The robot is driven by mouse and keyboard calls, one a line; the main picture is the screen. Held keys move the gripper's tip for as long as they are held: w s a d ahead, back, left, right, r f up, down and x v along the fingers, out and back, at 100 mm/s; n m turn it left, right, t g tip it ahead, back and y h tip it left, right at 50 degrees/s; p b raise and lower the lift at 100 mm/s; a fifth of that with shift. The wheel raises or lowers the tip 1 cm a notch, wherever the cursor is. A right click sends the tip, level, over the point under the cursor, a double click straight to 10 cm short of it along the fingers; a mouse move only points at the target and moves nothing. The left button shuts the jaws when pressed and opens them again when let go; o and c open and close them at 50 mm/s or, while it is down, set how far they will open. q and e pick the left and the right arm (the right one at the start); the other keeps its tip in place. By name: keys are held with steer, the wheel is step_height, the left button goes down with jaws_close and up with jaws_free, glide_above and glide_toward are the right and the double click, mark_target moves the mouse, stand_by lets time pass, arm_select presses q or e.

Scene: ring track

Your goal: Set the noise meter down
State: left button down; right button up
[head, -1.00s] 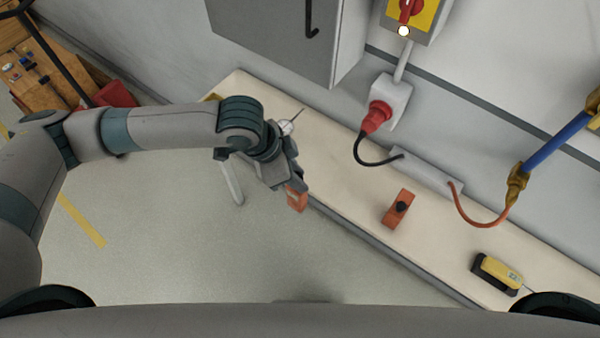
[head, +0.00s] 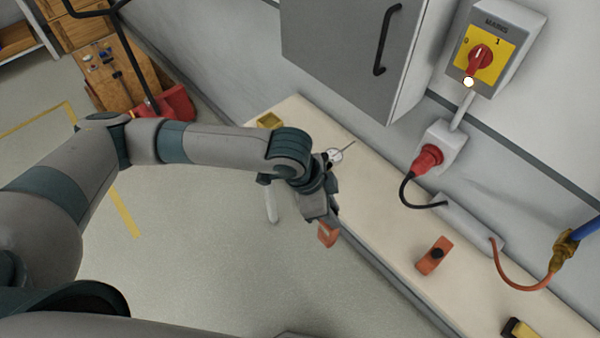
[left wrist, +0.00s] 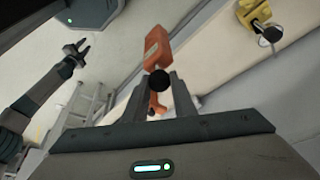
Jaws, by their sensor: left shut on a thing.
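The noise meter (head: 327,234) is an orange body held in my left gripper (head: 322,220), beside the bench's front edge and over the floor side in the head view. In the left wrist view the orange body (left wrist: 157,45) and a black ball (left wrist: 158,81) show by the fingertips of my left gripper (left wrist: 160,90), which is shut on it. The fingers and wrist hide part of it in the head view. My right gripper (left wrist: 78,47) shows small at the left of the left wrist view; its jaws are too small to judge.
The pale bench (head: 375,215) bears an orange object with a black knob (head: 434,255), a grey power box (head: 470,222), a dial gauge (head: 335,155) and a yellow block (head: 269,120). A yellow device (head: 522,328) is cut off at bottom right.

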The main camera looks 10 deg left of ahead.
arm_select(q)
steer(key=shift+w+a+f+n+b, duration=0.15)
steer(key=shift+w+f+n+b, duration=0.1)
steer(key=shift+f+n+b, duration=0.25)
steer(key=w+a+f+n+t+y+b, duration=0.1)
steer(key=w+a+f+n+y+b, duration=0.1)
steer(key=a+f+n+b, duration=0.3)
steer(key=w+a+f+n+t+y+b, duration=0.2)
steer(key=w+a+f+n+b, duration=0.2)
steer(key=a+n+b, duration=0.4)
steer(key=a+n, duration=0.1)
steer(key=a, duration=0.4)
steer(key=shift+a+f+t, duration=0.2)
steer(key=shift+f+t, duration=0.1)
steer(key=shift+f, duration=0.1)
steer(key=shift+a, duration=0.1)
